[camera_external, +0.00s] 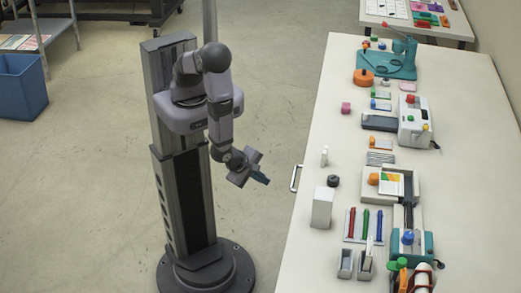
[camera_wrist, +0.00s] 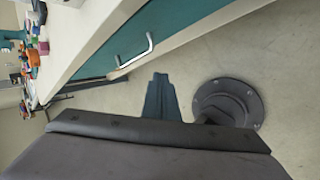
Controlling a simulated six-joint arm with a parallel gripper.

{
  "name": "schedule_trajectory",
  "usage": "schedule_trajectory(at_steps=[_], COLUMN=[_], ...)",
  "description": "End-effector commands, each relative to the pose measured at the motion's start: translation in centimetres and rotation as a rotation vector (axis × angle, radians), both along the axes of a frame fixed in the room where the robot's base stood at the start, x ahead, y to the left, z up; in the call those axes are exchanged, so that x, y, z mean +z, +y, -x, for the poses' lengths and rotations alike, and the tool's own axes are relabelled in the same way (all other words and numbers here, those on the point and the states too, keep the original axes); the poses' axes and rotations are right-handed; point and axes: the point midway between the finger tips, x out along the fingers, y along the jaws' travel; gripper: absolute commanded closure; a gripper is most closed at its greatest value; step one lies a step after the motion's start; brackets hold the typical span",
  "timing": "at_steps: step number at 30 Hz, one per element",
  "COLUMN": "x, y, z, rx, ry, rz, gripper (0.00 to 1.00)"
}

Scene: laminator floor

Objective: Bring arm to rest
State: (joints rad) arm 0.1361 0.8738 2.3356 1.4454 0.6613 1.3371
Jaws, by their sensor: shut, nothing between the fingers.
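My gripper (camera_external: 262,179) hangs in free air between my column and the near edge of the white table (camera_external: 312,137). Its fingers are teal, together and empty, and point down to the right in the outside view. In the wrist view the shut fingers (camera_wrist: 160,98) show against the bare floor, beside my round base. My arm is bent, with the upper part folded near the column top and the forearm hanging down. Nothing touches the gripper.
A drawer handle (camera_external: 295,178) sticks out from the table's near side; it also shows in the wrist view (camera_wrist: 135,52). A white box (camera_external: 322,208) stands near that edge, with several tools and machines beyond. A blue bin (camera_external: 22,88) stands at far left. Floor around me is clear.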

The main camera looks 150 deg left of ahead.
Motion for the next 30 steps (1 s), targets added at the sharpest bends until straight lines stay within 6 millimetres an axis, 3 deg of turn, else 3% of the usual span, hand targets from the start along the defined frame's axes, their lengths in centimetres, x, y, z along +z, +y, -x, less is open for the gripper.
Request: schedule_trajectory(at_steps=[8,12,16,20,24,30], x=[1.2,2.9,5.0,7.2,9.6,13.2], y=[-0.4,-2.3,-5.1,-8.7,-11.7,-13.1], z=[7.7,11.0,12.7,12.6,10.9,7.3], rx=[0.855,1.337,1.775,2.173,2.446,2.662], ry=[-0.368,-0.597,-0.793,-0.903,-0.898,-0.908], rz=[-0.169,-0.317,-0.451,-0.528,-0.477,-0.273], gripper=[1.0,1.0,1.0,1.0,1.0,1.0])
